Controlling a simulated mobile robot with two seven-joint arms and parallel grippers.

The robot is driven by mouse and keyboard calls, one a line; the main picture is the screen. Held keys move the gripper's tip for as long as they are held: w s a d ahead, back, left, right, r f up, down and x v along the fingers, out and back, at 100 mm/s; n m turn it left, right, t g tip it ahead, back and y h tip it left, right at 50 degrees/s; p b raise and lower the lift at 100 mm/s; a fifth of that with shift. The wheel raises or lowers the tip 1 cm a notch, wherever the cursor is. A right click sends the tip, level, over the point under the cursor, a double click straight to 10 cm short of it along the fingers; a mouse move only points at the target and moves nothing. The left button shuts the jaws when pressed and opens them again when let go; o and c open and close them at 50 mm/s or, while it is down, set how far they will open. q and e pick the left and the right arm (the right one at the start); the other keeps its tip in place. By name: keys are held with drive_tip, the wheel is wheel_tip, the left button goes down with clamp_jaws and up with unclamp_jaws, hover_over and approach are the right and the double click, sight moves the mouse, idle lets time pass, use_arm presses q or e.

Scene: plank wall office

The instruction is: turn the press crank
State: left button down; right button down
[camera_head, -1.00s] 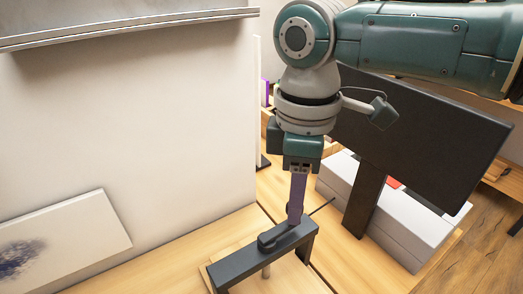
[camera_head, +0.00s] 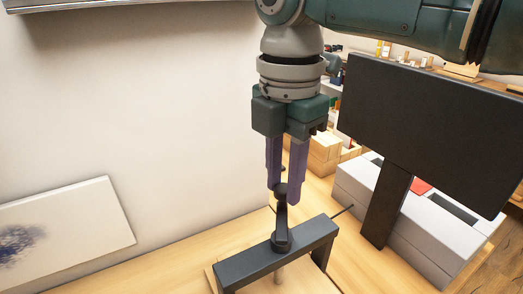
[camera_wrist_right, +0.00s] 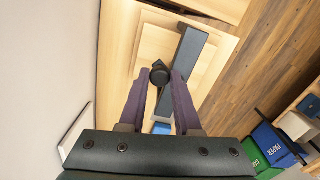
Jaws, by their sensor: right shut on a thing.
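The press has a black bridge-shaped frame (camera_head: 243,266) standing on a pale wooden base (camera_wrist_right: 210,62). Its dark crank arm (camera_head: 281,222) rises in the picture from a hub on the frame's top to a round knob (camera_head: 281,189). My right gripper (camera_head: 281,196) points down with its two purple fingers on either side of the knob, shut on the crank handle. The wrist view shows the dark knob (camera_wrist_right: 160,73) between the fingertips, partly covered by them. My left gripper is not in view.
A black monitor (camera_head: 430,125) and a white box-like machine (camera_head: 440,235) stand right of the press. A thin rod (camera_head: 342,211) sticks out behind the frame. A pale wall stands behind, with a paint-smudged panel (camera_head: 80,225) at left. Wooden blocks (camera_head: 325,150) lie farther back.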

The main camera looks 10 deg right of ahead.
drive_tip(key=s+a+n+b, duration=0.1)
drive_tip(key=a+n, duration=0.1)
drive_tip(key=n, duration=0.5)
drive_tip(key=s+a+n+b, duration=0.2)
drive_tip(key=n, duration=0.5)
drive_tip(key=s+a+n+b, duration=0.1)
drive_tip(key=s+a+n, duration=0.1)
drive_tip(key=n, duration=0.5)
drive_tip(key=shift+f+n, duration=0.2)
drive_tip(key=shift+n, duration=0.1)
drive_tip(key=shift+s+r+n+b, duration=0.2)
drive_tip(key=shift+n+b, duration=0.3)
drive_tip(key=shift+b, duration=0.45)
drive_tip(key=c, duration=0.6)
unclamp_jaws()
